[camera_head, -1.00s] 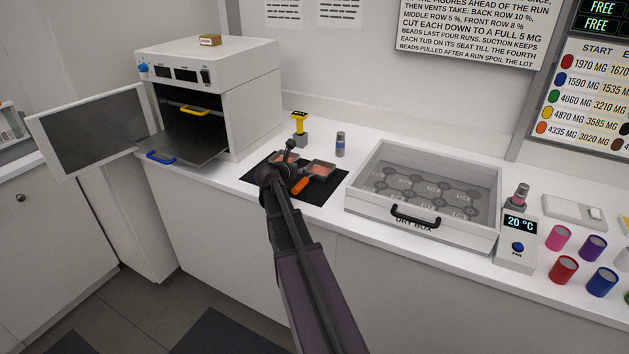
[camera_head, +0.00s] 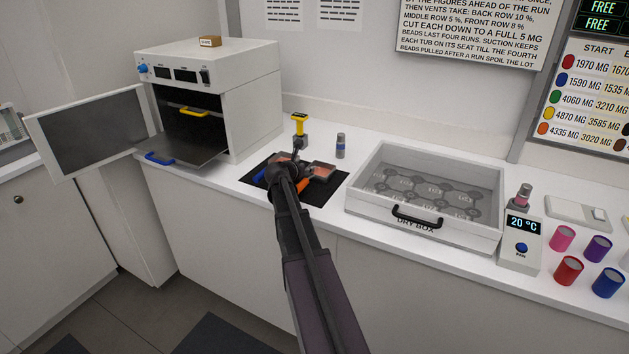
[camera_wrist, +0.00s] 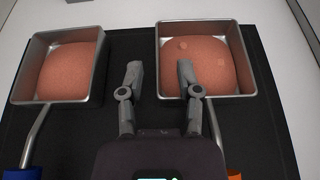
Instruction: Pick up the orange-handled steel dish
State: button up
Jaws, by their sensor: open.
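The orange-handled steel dish (camera_wrist: 243,97) is on the right in the wrist view, square and filled with reddish-brown grainy material. In the head view the dish (camera_head: 322,167) and its orange handle (camera_head: 302,185) are partly behind my arm. The handle's orange end (camera_wrist: 233,174) shows at the lower edge of the wrist view. My gripper (camera_wrist: 160,72) is open and empty, seen above the dark mat. Its right finger overlaps the dish's left part in the picture; contact cannot be told. My gripper (camera_head: 303,171) also shows over the mat in the head view.
A second filled steel dish (camera_wrist: 103,72) with a blue handle (camera_wrist: 17,173) lies left on the same black mat (camera_wrist: 130,45). The drying box (camera_head: 372,205) is right; the open oven (camera_head: 250,105) is left.

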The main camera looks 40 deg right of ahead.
jog(key=shift+b+x, duration=0.4)
jog(key=shift+x, duration=1.05)
grip_shut()
